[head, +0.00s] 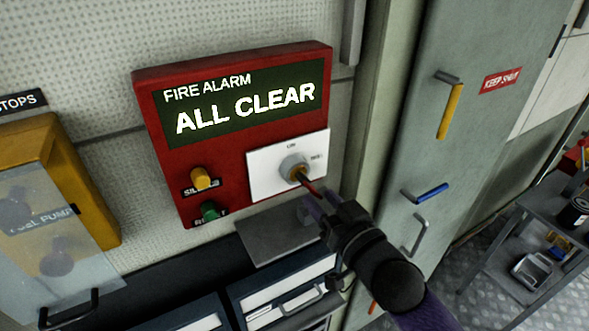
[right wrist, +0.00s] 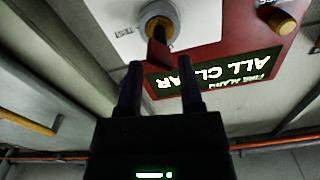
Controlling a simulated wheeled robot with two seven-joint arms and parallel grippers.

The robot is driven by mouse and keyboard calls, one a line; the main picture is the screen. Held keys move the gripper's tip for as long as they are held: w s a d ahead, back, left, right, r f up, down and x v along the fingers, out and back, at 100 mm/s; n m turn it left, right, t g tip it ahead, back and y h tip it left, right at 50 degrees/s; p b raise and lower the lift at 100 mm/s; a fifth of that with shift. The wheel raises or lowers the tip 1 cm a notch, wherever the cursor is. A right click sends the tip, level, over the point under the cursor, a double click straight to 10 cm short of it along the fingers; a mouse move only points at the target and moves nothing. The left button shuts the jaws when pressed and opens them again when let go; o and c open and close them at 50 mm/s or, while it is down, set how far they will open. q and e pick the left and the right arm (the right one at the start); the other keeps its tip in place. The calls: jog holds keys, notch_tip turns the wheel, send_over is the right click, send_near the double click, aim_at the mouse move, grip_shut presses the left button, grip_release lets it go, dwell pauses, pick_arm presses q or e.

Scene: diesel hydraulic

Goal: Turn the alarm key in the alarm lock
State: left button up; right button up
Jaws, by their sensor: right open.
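The red fire alarm panel (head: 237,170) is on the wall, with a lit display reading ALL CLEAR. The alarm lock (head: 293,165), a round grey barrel with a brass-coloured centre, sits on a white plate at the panel's lower right. The alarm key (head: 312,187), with a dark red grip, sticks out of the lock. In the right wrist view the key (right wrist: 158,54) juts from the lock (right wrist: 158,20) towards my fingers. My right gripper (head: 329,203) is open, its fingertips (right wrist: 160,66) on either side of the key's outer end; contact is unclear. My left gripper is out of view.
A yellow knob (head: 201,178) and a green knob (head: 209,210) are on the panel's left. A yellow box with a clear cover (head: 60,235) is at left. A grey ledge (head: 270,236) and drawers are below. A tall grey cabinet (head: 450,140) with handles stands right.

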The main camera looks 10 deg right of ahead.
jog(key=n, duration=0.5)
jog(key=shift+n, duration=0.3)
jog(key=n, duration=0.4)
jog(key=shift+w, duration=0.1)
jog(key=shift+x, duration=1.65)
